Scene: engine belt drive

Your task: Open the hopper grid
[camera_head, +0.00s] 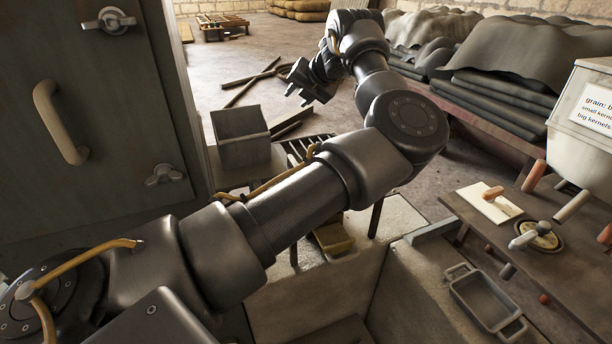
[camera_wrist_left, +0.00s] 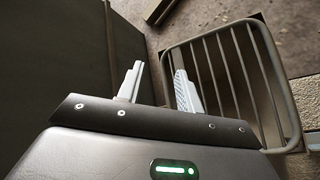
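The hopper grid (camera_wrist_left: 240,70) is a rounded metal frame with parallel bars, on the right in the left wrist view. In the head view a small part of the barred grid (camera_head: 294,150) shows behind my left arm, which hides the rest. My left gripper (camera_wrist_left: 159,70) is open, its two pale fingers apart with nothing between them. Its right finger overlaps the left side of the grid frame in the wrist view; I cannot tell whether they touch. In the head view the left gripper (camera_head: 300,84) appears beyond the grid. My right gripper is not in view.
A grey cabinet (camera_head: 100,125) with a handle and latches stands at the left. A grey open box (camera_head: 241,138) is beside the grid. Sacks and wooden pieces lie further back on the floor.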

